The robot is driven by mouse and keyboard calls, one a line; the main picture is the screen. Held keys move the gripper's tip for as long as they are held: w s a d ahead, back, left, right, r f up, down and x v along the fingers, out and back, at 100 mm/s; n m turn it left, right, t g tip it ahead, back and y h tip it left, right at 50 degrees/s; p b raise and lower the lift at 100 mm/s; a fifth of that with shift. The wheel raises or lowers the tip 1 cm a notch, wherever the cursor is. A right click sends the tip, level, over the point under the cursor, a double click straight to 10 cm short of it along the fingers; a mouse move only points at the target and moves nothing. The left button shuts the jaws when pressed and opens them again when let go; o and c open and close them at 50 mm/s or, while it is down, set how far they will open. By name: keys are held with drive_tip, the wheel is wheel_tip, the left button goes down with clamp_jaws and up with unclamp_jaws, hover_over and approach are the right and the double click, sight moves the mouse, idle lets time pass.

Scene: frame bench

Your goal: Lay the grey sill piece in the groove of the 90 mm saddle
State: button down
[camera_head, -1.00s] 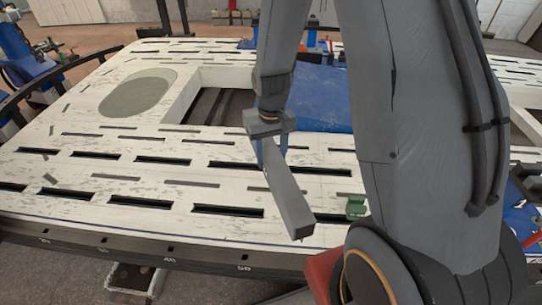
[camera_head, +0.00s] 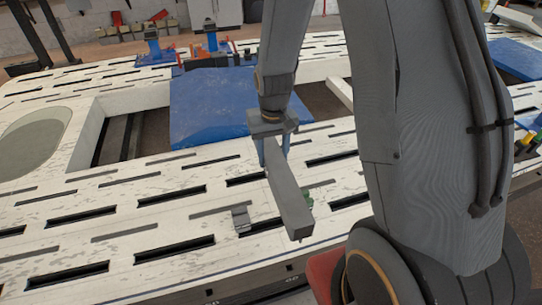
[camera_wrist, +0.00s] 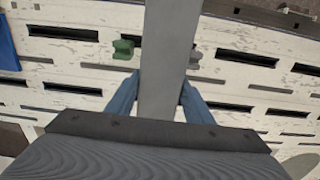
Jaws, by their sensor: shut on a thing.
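The grey sill piece (camera_head: 288,196) is a long square bar. My gripper (camera_head: 274,152) is shut on it near its upper end in the head view and holds it over the white slotted bench, its near end tilted down in the picture. In the wrist view the bar (camera_wrist: 165,60) runs up the middle between the blue fingers (camera_wrist: 158,100). A small green block (camera_head: 308,196) is partly hidden behind the bar; it shows left of the bar in the wrist view (camera_wrist: 123,48). A small grey block (camera_head: 241,218) stands left of the bar. I cannot tell which block is the 90 mm saddle.
The white bench (camera_head: 130,190) has many dark slots and a large rectangular opening. A blue sheet (camera_head: 210,105) lies across part of it. Blue and orange fixtures (camera_head: 210,45) stand at the far edge. The bench top left of the bar is mostly clear.

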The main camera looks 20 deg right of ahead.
drive_tip(key=shift+w+d+f+m, duration=0.15)
drive_tip(key=shift+d+f+m, duration=0.05)
drive_tip(key=shift+f+m, duration=0.2)
wheel_tip(320, 180, down, 13)
drive_tip(key=w+m+b, duration=0.1)
drive_tip(key=m+b, duration=1.1)
drive_tip(key=m, duration=0.5)
drive_tip(key=shift+w+d, duration=0.15)
drive_tip(key=shift+w, duration=0.2)
drive_tip(key=shift+r+p, duration=0.15)
drive_tip(key=shift+p, duration=0.3)
wheel_tip(320, 180, down, 9)
drive_tip(key=b, duration=0.3)
drive_tip(key=shift+r+b, duration=0.15)
drive_tip(key=shift+b, duration=0.15)
